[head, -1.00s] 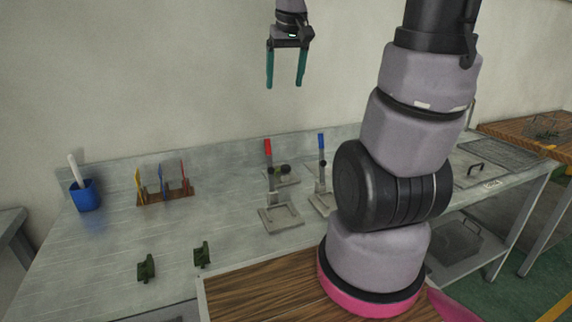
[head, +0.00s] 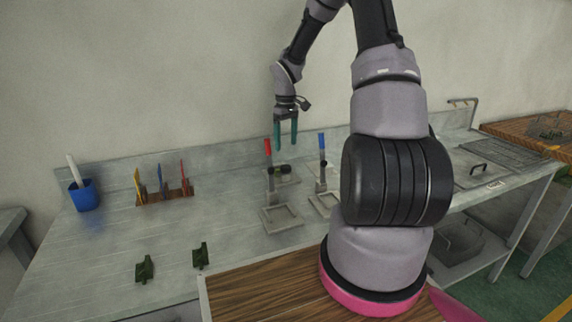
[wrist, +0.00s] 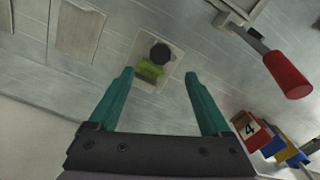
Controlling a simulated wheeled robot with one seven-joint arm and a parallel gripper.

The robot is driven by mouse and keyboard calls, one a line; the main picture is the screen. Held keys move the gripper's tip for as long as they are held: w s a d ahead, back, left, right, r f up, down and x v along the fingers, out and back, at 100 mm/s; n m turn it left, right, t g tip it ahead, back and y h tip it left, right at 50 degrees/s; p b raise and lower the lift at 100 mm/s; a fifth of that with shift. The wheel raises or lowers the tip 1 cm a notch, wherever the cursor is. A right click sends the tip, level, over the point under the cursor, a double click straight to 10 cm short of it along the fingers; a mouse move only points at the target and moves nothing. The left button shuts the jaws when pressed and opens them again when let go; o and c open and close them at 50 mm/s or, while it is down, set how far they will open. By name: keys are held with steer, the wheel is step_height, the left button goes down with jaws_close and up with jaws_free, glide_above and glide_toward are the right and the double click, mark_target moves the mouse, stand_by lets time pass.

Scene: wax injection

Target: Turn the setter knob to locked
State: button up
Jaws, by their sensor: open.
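The setter, a small plate with a dark knob, sits on the grey bench behind the red-handled press. In the wrist view its dark, faceted knob (wrist: 161,53) stands on a pale square plate (wrist: 178,55), with a yellow-green part (wrist: 150,70) beside it. In the head view the knob (head: 286,169) is small, and its setting cannot be read. My gripper (head: 286,146) hangs pointing down just above the setter. Its two green fingers are apart and empty. In the wrist view the knob appears just beyond the gap between the fingertips (wrist: 159,75), untouched.
A red lever (head: 268,147) rises close to my gripper's left, and a blue lever (head: 321,142) to its right. A blue cup (head: 85,196) and a wooden rack (head: 165,195) of coloured tools stand further left. Two dark green pieces (head: 145,269) lie at the front left. The wall is close behind.

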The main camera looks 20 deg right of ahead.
mark_target(286, 166)
step_height(286, 166, down, 9)
steer(key=shift+f, duration=0.1)
stand_by(0.3)
jaws_close()
